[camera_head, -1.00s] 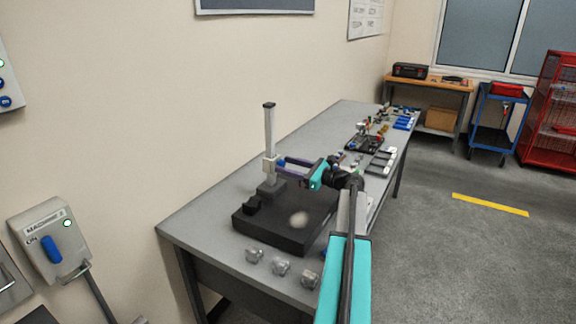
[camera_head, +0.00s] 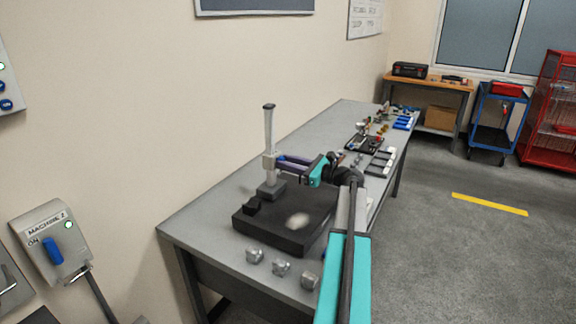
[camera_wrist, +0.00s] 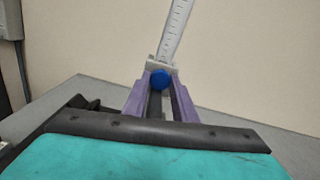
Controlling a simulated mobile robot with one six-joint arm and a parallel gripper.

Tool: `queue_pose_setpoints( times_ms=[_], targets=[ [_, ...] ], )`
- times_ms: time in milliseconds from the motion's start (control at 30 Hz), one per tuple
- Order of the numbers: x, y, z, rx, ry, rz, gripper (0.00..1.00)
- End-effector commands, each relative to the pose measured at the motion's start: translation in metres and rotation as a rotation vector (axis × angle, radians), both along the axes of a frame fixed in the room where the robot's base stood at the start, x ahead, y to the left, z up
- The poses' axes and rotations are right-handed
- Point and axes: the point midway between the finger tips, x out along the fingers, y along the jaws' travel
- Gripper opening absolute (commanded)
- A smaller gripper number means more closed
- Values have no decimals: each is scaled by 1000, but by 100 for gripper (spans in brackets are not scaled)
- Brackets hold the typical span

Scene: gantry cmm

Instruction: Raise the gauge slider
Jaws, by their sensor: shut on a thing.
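The height gauge's pale upright column (camera_head: 268,128) stands on its dark base on a black plate (camera_head: 262,230) on the bench. The gauge slider (camera_head: 268,163) is a light grey block around the lower part of the column. My gripper (camera_head: 277,162) reaches in from the right and is shut on the slider. In the wrist view, a blue round knob (camera_wrist: 160,78) on the slider sits between the two purple fingers, and the graduated column (camera_wrist: 174,35) rises behind it, looking tilted. The faces where the fingers touch are partly hidden.
Several small grey parts (camera_head: 281,267) lie at the bench's near edge. A small black block (camera_head: 252,205) sits on the plate's left. Trays and loose parts (camera_head: 379,162) fill the bench farther back. The wall runs close along the bench's left side.

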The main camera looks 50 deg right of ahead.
Motion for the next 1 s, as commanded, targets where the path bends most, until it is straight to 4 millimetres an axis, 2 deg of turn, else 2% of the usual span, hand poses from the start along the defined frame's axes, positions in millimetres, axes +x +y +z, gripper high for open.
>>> queue_pose_setpoints(
  times_ms=[33,100,400,500,633,900,933,1000],
  targets=[
    [0,0,15,-2,-3,-2,0],
    [0,-1,27,-2,-3,-2,0],
    [0,-1,75,-1,-5,-1,0],
    [0,-1,85,-1,-5,-1,0],
    [1,0,91,-1,-5,-1,0],
    [1,0,90,0,-4,-1,0],
    [1,0,90,0,-4,-1,26],
    [1,0,90,1,-3,-2,38]
  ],
)
